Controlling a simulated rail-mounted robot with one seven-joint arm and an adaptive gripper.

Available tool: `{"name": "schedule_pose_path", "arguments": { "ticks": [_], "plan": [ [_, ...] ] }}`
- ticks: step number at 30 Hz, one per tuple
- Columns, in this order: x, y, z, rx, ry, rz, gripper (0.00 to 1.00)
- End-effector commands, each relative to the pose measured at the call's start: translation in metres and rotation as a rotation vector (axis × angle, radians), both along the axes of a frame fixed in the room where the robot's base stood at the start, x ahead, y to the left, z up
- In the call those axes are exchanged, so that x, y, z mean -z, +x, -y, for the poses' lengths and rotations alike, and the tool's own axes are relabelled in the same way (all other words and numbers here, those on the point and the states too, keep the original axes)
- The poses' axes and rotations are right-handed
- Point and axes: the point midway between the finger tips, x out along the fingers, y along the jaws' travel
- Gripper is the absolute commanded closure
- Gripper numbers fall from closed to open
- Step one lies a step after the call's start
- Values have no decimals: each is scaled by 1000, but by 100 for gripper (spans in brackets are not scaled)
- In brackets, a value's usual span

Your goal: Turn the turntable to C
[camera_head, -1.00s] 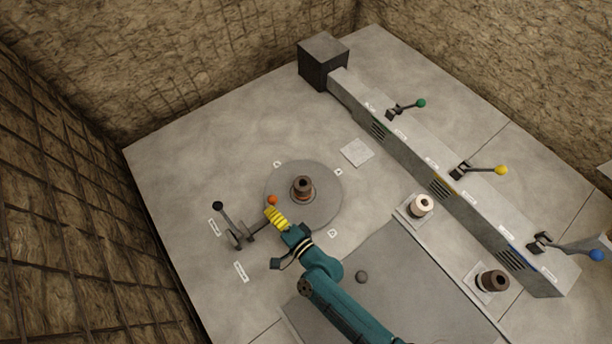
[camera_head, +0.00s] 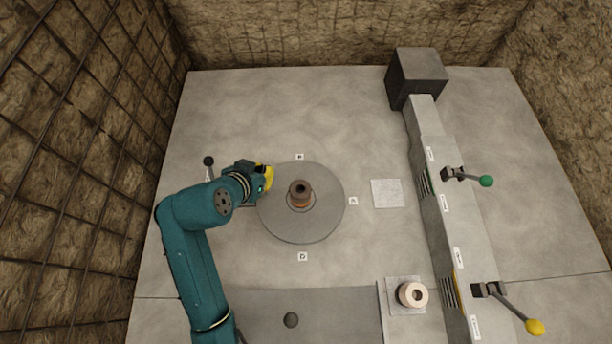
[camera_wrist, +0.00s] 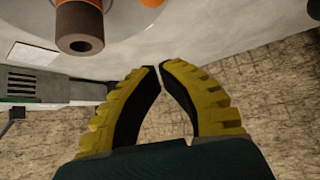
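The turntable (camera_head: 322,225) is a round grey disc flush with the floor, with a dark brown and copper vessel (camera_head: 300,193) upright at its centre. Floor labels B (camera_head: 300,156), A (camera_head: 353,201) and D (camera_head: 302,257) show around it; the C label is hidden by my arm. My gripper (camera_head: 268,178), with yellow fingers, is at the disc's left edge. In the wrist view its fingertips (camera_wrist: 160,68) nearly meet, with nothing between them. An orange knob (camera_wrist: 152,3) shows at that view's top edge, beyond the fingertips; it is hidden in the head view.
A black-knobbed lever (camera_head: 208,161) stands left of the turntable, partly behind my arm. A long grey block (camera_head: 465,220) at right carries green-knobbed (camera_head: 486,181) and yellow-knobbed (camera_head: 535,327) levers. A pale vessel (camera_head: 412,294) stands near it. The floor behind the turntable is clear.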

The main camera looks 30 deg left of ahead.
Motion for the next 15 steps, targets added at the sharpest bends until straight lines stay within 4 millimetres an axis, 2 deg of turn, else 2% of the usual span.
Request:
{"name": "schedule_pose_path", "arguments": {
  "ticks": [13, 15],
  "plan": [
    [73, 60, -12, 4, 2, 0, 100],
    [81, 62, -13, 1, 3, -1, 100]
  ]
}}
